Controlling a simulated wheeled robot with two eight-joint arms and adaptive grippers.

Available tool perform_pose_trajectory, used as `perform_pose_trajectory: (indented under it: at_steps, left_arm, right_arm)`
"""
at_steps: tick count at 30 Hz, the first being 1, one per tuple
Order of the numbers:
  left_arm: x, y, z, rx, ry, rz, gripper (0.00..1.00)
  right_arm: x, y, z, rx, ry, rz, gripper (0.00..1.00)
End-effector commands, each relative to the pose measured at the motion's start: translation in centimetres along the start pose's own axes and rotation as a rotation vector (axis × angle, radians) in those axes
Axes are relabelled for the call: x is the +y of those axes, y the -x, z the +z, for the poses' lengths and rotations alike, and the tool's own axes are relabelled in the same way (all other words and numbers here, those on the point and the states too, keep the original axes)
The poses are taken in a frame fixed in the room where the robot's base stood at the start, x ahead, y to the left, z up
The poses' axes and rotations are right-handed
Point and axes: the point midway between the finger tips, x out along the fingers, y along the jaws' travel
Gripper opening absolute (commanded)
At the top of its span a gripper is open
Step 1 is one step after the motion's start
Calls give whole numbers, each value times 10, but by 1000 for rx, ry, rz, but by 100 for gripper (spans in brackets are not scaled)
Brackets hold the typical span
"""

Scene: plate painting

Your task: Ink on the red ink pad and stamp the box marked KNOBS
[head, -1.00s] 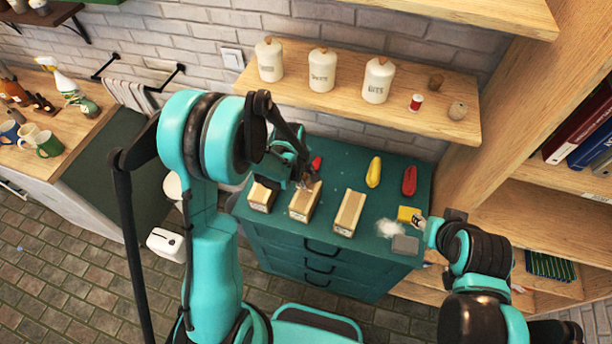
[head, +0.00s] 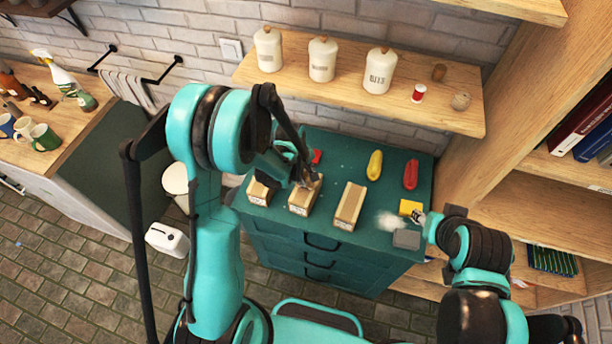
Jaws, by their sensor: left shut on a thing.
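Three light-brown boxes stand in a row on the green cabinet top: a left one (head: 258,193), a middle one (head: 301,205) and a right one (head: 350,207). Their labels are too small to read. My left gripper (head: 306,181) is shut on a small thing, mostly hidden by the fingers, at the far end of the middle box. I cannot tell whether it touches the box. A red pad-like piece (head: 316,157) lies just behind, partly hidden by my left gripper. My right gripper (head: 425,217) is beside a yellow block (head: 410,207); its jaws are unclear.
A yellow oblong (head: 374,165) and a red oblong (head: 411,174) lie at the back right of the cabinet top (head: 335,160). A grey block (head: 406,239) and a white fluffy patch (head: 388,222) are at the front right. A wooden shelf (head: 440,110) with white jars overhangs behind.

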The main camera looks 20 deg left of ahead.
Motion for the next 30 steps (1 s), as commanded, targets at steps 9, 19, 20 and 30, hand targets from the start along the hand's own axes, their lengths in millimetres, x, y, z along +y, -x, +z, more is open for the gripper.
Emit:
perform_pose_trajectory:
  at_steps: [9, 19, 20, 30]
  left_arm:
    - [-1, -3, 0, 0, 0, 0, 2]
    - [-1, -6, 0, 0, 0, 0, 2]
    - [-1, -7, 0, 0, 0, 0, 2]
    - [-2, -10, 0, 0, 0, 0, 2]
  right_arm:
    - [0, -2, 2, 0, 0, 0, 40]
    - [0, -6, 4, 0, 0, 0, 40]
    - [0, -6, 4, 0, 0, 0, 40]
    - [0, -8, 6, 0, 0, 0, 40]
